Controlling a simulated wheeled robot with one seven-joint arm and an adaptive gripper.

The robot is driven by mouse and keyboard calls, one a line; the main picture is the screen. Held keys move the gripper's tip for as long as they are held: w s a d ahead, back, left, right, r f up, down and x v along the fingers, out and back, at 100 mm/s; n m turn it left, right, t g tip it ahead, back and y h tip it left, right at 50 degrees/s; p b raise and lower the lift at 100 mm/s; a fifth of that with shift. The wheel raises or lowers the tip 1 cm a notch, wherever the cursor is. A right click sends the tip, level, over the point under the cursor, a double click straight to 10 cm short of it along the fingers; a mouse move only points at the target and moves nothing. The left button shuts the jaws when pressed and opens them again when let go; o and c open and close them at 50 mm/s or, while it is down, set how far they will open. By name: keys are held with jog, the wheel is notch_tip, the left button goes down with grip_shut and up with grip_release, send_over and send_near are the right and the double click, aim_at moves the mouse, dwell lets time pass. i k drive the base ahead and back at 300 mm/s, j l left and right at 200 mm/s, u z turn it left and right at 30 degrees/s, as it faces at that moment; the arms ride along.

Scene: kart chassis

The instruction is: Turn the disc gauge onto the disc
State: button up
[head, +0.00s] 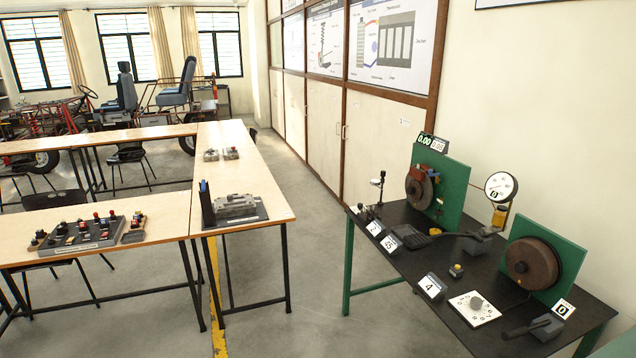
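A round white dial gauge (501,187) with a small black "0" tag stands at the back right of the black-topped table, on a yellow and black holder (499,217) above a dark base (481,242). A brown disc (531,264) is mounted on a green board (567,262) to the right of the gauge. The gauge appears apart from this disc. Another brown disc (416,193), with a red part at its top, is on a green board (451,182) to the left. I cannot tell which disc the gauge belongs to. My gripper is not in view.
The black table (400,271) also holds a white dial plate (475,308), a grey block with a dark handle (541,327), a yellow-topped button box (456,271) and numbered cards (431,287). Wooden tables (243,170) stand left.

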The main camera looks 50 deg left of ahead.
aim_at(376, 182)
jog(key=u, duration=1.6)
jog(key=i+j, duration=0.1)
jog(key=i, duration=0.45)
jog(key=i+j+z, duration=0.1)
jog(key=i, duration=0.45)
jog(key=i+j, duration=0.2)
jog(key=i, duration=0.3)
jog(key=i+j+z, duration=0.15)
jog(key=i, duration=0.4)
jog(key=i+j, duration=0.2)
jog(key=i, duration=0.35)
jog(key=i+j+z, duration=0.1)
jog(key=i+j, duration=0.15)
jog(key=i, duration=0.25)
